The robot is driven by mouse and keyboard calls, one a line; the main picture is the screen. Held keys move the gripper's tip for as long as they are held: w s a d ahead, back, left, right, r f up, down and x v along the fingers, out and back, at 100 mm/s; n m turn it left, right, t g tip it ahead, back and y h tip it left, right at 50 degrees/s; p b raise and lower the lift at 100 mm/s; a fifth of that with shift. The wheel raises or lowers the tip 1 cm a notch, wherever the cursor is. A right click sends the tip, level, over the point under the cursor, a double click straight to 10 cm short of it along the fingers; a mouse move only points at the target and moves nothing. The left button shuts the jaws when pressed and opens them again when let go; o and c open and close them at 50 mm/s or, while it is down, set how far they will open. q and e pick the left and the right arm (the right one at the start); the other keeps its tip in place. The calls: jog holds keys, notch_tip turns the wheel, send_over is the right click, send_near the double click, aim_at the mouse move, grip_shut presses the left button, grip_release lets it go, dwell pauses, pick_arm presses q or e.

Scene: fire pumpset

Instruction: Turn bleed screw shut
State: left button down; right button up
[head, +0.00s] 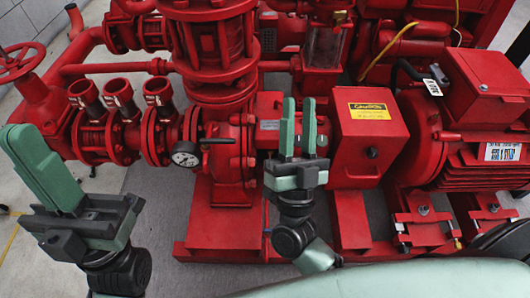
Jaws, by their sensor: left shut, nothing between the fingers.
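I cannot pick out the bleed screw for certain. A short black lever (219,140) on a small red fitting sits on the front of the red pump casing (228,165), just right of a round pressure gauge (186,154). My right gripper (300,128) points up in front of the pump, right of the lever and apart from it. Its two green fingers stand a little apart with nothing between them. My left gripper (42,168) is at the far left, clear of the pipework, with its fingers together and empty.
A red guard box (367,140) with a yellow label is right of my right gripper. The red motor (485,90) is further right. Grey floor (150,220) is free between my arms.

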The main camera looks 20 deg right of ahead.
jog(key=w+a+f+n+g+y, duration=0.1)
jog(key=w+f+g, duration=0.1)
jog(key=f, duration=0.4)
jog(key=w+a+f+n+g+y, duration=0.1)
jog(key=w+f+g, duration=0.1)
jog(key=f, duration=0.5)
jog(key=n+g+y+p, duration=0.1)
jog(key=n+g+p, duration=0.15)
jog(key=g, duration=0.25)
send_near(271, 154)
jog(key=b, duration=0.1)
jog(key=shift+n, duration=0.25)
jog(key=b+x, duration=0.2)
jog(key=x, duration=0.4)
jog(key=shift+w, duration=0.2)
jog(key=shift+w+d, duration=0.2)
jog(key=shift+w, duration=0.4)
jog(key=shift+r, duration=0.1)
grip_shut()
